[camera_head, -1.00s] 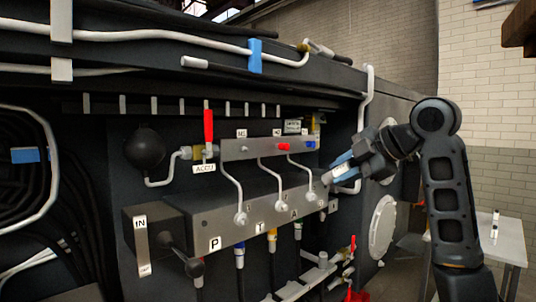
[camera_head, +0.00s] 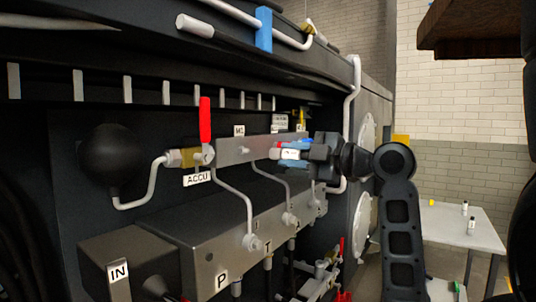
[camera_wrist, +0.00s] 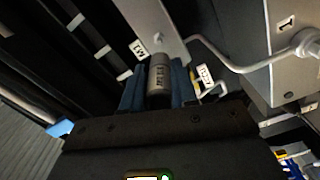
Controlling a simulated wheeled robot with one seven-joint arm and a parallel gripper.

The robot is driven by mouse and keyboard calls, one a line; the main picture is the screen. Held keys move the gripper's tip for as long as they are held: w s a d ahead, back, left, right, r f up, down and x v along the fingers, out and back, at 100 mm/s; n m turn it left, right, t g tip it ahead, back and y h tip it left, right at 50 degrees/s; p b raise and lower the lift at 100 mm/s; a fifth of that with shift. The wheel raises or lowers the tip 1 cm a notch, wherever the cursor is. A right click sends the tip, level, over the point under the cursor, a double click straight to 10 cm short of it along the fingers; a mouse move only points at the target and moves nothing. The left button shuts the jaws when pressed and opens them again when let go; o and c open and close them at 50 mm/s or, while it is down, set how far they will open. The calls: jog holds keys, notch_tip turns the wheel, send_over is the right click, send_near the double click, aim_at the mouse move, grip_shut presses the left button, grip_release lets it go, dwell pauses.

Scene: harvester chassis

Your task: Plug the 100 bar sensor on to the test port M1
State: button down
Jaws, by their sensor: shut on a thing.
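My gripper (camera_head: 290,150) is in front of the upper port bar in the head view. Its blue fingers are shut on a grey-white cylindrical sensor, which shows in the wrist view (camera_wrist: 159,75) with print too small to read surely. The sensor points at the port bar. In the wrist view, the M1 label (camera_wrist: 139,48) is just left of a small round port (camera_wrist: 158,39), roughly in line with the sensor's far end. A small gap seems to separate them. In the head view the M1 label (camera_head: 239,130) is left of my gripper.
Bent metal pipes run from the port bar (camera_head: 230,155) to the lower valve block (camera_head: 190,245). A red lever (camera_head: 205,120) and the ACCU label (camera_head: 197,179) are to the left. A white table (camera_head: 455,228) with small cylinders stands at right.

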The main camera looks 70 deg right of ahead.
aim_at(272, 154)
jog(key=shift+w, duration=0.3)
jog(key=shift+d+f+b, duration=0.1)
jog(key=shift+b, duration=0.4)
jog(key=shift+b+x, duration=0.4)
jog(key=shift+x, duration=2.05)
jog(key=shift+b, duration=0.8)
jog(key=shift+x, duration=1.25)
jog(key=c, duration=0.8)
grip_release()
